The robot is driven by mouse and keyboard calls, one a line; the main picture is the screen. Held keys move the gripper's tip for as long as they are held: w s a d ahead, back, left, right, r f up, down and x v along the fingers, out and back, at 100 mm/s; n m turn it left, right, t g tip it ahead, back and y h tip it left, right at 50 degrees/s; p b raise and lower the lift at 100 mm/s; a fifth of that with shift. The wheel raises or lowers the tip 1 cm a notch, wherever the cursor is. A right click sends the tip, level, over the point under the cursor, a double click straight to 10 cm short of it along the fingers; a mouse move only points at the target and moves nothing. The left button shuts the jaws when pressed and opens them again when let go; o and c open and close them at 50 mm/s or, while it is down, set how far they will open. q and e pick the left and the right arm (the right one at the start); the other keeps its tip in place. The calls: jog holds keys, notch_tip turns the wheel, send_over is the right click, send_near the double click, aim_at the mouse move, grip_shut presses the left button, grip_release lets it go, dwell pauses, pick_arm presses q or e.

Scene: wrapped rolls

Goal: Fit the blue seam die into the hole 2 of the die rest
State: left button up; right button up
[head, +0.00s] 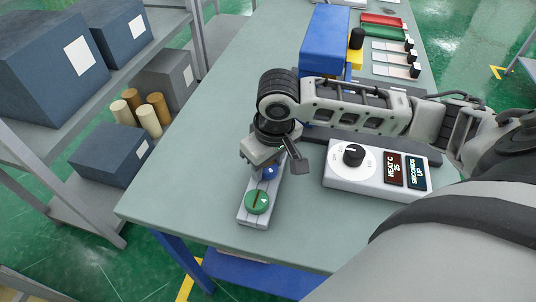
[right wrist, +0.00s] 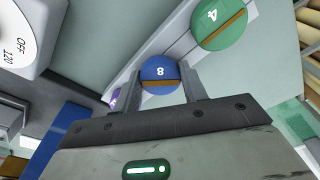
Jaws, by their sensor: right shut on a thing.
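The blue seam die (head: 269,172), a round piece marked 8 with a brown bar across it, is between the fingertips of my right gripper (right wrist: 162,88). It also shows in the right wrist view (right wrist: 158,70). The gripper is shut on it and points down at the die rest (head: 247,217), a pale narrow block on the table. The die is over the middle of the rest, in line with a green die (head: 257,202) marked 4 at the near end. I cannot tell whether it is seated; the hole under it is hidden. My left gripper is not in view.
A purple die (right wrist: 115,97) shows partly beyond the blue one. A white control box (head: 375,174) with a black dial stands right of the rest. A blue machine (head: 325,42) and colored plates (head: 383,20) lie farther back. The table (head: 185,170) is clear left of the rest.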

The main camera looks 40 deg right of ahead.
jog(key=shift+f, duration=0.25)
jog(key=o, duration=1.3)
jog(key=shift+c, duration=0.2)
notch_tip(320, 180, up, 16)
jog(key=s, duration=0.2)
jog(key=shift+d+f, duration=0.1)
